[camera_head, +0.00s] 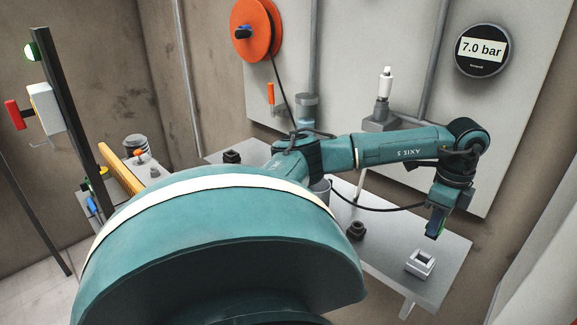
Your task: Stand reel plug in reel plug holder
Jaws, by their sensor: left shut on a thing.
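My left gripper (436,228) hangs at the end of the teal arm over the right part of the grey table. It points down and is shut on the reel plug (441,222), a small dark and blue piece mostly hidden by the fingers. A dark cable (375,208) runs from the left to the gripper. A small white block with a dark opening, seemingly the reel plug holder (417,270), sits on the table below and slightly left of the gripper. The plug is above it and apart from it. My right gripper is not in view.
An orange reel (257,30) hangs on the wall panel, its cable dropping behind my arm. A dark fitting (356,231) stands left of the white block. A white-topped device (385,85) stands behind my arm. A gauge (482,50) reads 7.0 bar.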

